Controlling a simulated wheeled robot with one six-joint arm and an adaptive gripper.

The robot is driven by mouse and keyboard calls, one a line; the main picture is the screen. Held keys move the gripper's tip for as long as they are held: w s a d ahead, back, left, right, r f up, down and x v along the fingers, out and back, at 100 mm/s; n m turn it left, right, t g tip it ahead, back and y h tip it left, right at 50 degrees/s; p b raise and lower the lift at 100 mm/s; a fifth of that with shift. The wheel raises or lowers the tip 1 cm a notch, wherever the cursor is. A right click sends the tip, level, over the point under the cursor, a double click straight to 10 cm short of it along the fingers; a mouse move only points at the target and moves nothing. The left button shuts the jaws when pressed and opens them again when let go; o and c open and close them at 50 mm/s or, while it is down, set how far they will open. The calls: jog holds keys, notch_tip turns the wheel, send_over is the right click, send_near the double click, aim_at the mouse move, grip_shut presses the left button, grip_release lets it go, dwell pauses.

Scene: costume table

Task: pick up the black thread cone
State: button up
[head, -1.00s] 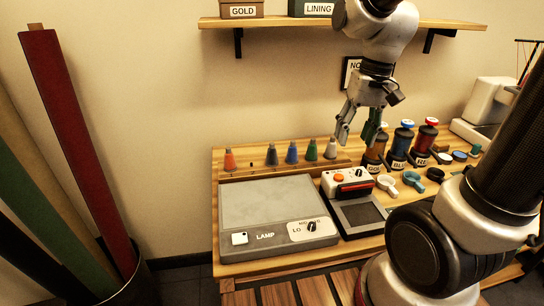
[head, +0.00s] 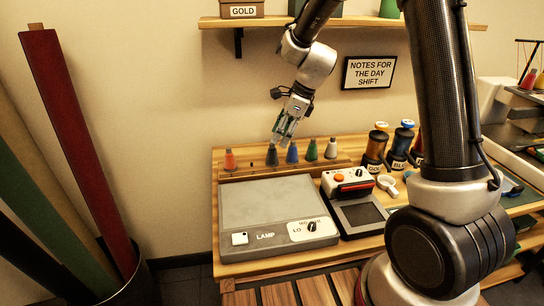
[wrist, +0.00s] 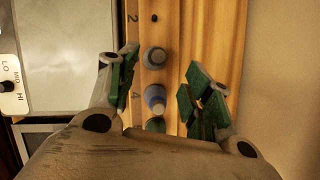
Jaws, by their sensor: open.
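The black thread cone (head: 271,157) stands upright on the wooden rack at the table's back, second from the left in the head view, between the orange and blue cones. My gripper (head: 282,139) is open and empty, pointing down just above the black and blue cones. In the wrist view, a dark greyish cone that seems to be the black one (wrist: 154,58) stands between my spread green-padded fingers (wrist: 160,80), toward the top. The blue cone (wrist: 155,98) stands below it, also between the fingers.
The orange cone (head: 229,160), green cone (head: 312,151) and grey cone (head: 331,149) stand on the same rack (head: 250,174). A grey lamp box (head: 265,210) lies in front. Labelled spools (head: 376,145) stand to the right. The shelf (head: 365,20) hangs above. An empty rack hole (wrist: 155,18) shows.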

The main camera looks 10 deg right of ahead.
aim_at(272, 148)
jog(key=x, duration=0.5)
jog(key=shift+s+a+f, duration=0.1)
jog(key=shift+a+f, duration=0.15)
jog(key=shift+a, duration=0.25)
jog(key=c, duration=1)
